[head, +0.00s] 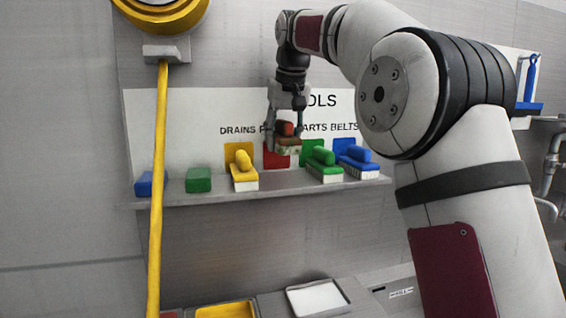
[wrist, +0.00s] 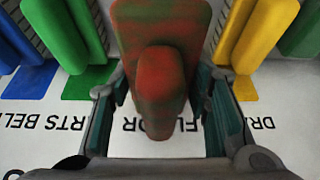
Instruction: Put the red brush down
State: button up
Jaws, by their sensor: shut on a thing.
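The red brush (head: 287,143) is in my gripper (head: 287,104), in front of the tool board above the shelf. In the wrist view the red brush (wrist: 160,80) fills the middle, its handle between the two fingers of my gripper (wrist: 162,112). Its red surface looks stained with dark and greenish patches. A red square (head: 275,158) on the board shows behind and below it, between the yellow brush and the green brush. Whether the brush's underside touches the shelf (head: 200,196) is hard to tell.
A yellow brush (head: 243,172) stands left of the red one, a green brush (head: 323,166) and a blue brush (head: 357,163) right. A green block (head: 198,180) and a blue block (head: 144,184) lie further left. A yellow pole (head: 158,200) crosses the shelf's left part. Trays (head: 316,298) are below.

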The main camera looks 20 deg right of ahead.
aim_at(282, 177)
jog(key=shift+s+f+p, duration=0.1)
jog(key=shift+f+p, duration=0.5)
jog(key=shift+f, duration=2.3)
jog(key=shift+w+f, duration=0.25)
jog(key=shift+f, duration=0.15)
jog(key=shift+f, duration=0.15)
jog(key=shift+f, duration=0.35)
jog(key=o, duration=1.2)
jog(key=shift+f, duration=0.1)
jog(key=shift+c, duration=0.2)
